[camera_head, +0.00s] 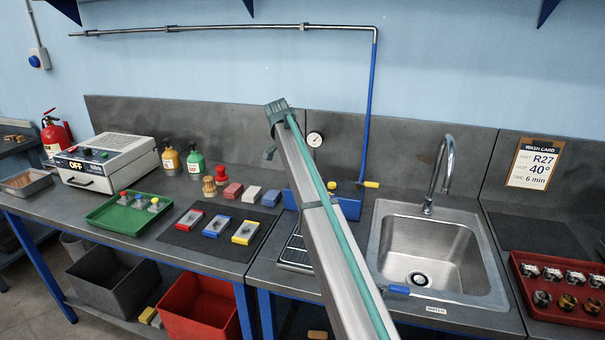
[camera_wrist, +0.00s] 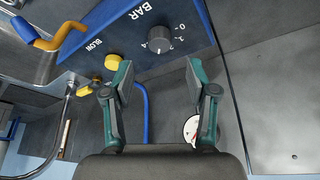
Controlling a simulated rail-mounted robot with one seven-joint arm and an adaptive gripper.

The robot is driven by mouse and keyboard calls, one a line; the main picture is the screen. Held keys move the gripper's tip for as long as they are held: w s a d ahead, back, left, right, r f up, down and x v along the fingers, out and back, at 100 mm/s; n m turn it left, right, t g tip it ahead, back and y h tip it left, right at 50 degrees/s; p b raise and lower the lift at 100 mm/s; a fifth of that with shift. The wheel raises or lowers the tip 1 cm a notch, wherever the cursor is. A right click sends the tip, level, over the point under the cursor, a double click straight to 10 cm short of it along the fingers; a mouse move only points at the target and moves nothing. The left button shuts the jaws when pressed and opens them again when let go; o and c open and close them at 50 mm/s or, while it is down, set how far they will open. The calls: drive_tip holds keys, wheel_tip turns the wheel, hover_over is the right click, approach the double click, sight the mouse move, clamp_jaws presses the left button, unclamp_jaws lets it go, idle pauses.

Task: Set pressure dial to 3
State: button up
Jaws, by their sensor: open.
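The pressure dial (camera_wrist: 159,39) is a dark round knob on a blue panel marked BAR (camera_wrist: 110,30), at the top of the wrist view. Scale figures, including a 0, stand beside it; its exact setting is too small to read. My gripper (camera_wrist: 159,80) is open and empty, its two teal fingers apart just below the dial in the picture, not around it. In the head view the blue box (camera_head: 347,207) stands on the bench left of the sink, partly hidden by my arm. The dial is not visible there, and my gripper's fingertips cannot be made out.
A yellow knob (camera_wrist: 112,62) marked BLOW and a yellow-orange handle (camera_wrist: 58,38) are left of the dial. A round gauge (camera_wrist: 192,130) shows by the right finger; it is on the backsplash (camera_head: 314,139). A sink (camera_head: 425,250) lies right of the box.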

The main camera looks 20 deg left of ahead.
drive_tip(key=v, duration=0.5)
idle(0.3)
